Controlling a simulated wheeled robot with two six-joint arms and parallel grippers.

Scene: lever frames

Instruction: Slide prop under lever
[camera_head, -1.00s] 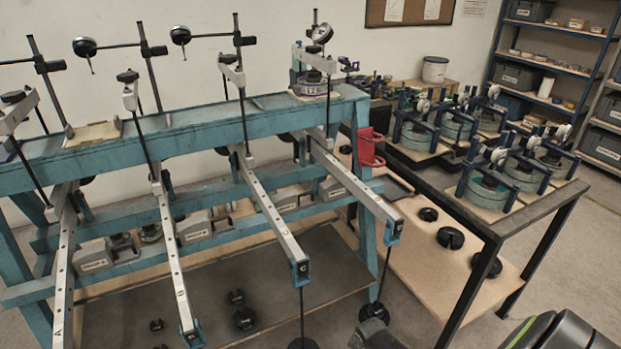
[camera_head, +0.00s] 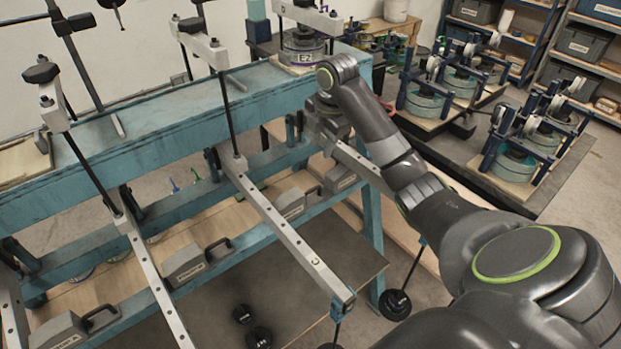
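My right gripper (camera_head: 328,122) is at the teal frame's (camera_head: 140,150) right part, beside the rear of the rightmost lever (camera_head: 362,168). My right wrist and forearm cover much of that area, so its fingers and anything between them cannot be made out. The lever marked C (camera_head: 290,240) slopes toward me, with two more levers (camera_head: 155,285) (camera_head: 12,310) to its left. Grey labelled blocks with dark handles, possibly the props, sit on the lower rail: one (camera_head: 340,178) below the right gripper, others (camera_head: 290,203) (camera_head: 190,262) (camera_head: 70,335) farther left. My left gripper is out of view.
A round device marked E2 (camera_head: 303,47) stands on the frame's top beam. Upright rods pass from the beam to the levers. Black weights (camera_head: 395,304) (camera_head: 258,337) hang or lie below. A dark table (camera_head: 480,180) with several devices stands at the right.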

